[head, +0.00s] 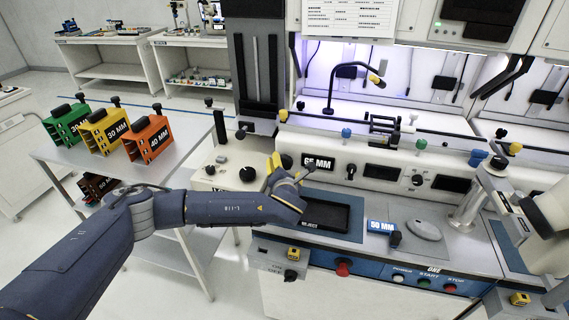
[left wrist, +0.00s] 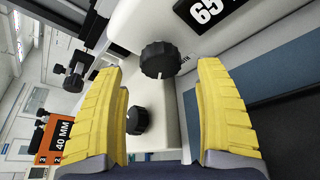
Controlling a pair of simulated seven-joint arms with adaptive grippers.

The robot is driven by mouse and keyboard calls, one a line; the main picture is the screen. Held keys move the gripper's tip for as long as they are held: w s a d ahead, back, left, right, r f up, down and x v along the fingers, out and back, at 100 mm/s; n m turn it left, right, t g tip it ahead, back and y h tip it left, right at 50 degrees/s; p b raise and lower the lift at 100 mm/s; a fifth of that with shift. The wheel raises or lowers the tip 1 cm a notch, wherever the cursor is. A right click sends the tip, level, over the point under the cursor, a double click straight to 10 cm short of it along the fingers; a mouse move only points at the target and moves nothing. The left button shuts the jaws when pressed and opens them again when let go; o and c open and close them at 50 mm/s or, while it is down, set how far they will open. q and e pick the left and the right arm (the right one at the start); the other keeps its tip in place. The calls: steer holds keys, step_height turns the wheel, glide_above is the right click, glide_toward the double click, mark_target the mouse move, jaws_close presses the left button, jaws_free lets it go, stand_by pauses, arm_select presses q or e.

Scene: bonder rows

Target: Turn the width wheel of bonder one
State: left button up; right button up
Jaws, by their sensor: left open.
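The display (left wrist: 208,10) is cut off at the top. I see no finger contact with the wheel. My right gripper is not clearly seen.
A smaller black knob (left wrist: 137,120) sits near the wheel. A black tray (head: 325,211) lies under my left gripper. A blue 50 MM block (head: 380,228) and a grey mouse-like object (head: 424,230) are to the right. Green, yellow and orange 40 MM (head: 148,138) blocks stand on the left table.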

mark_target(284, 164)
arm_select(q)
steer(key=shift+x, duration=2.5)
steer(key=c, duration=1.2)
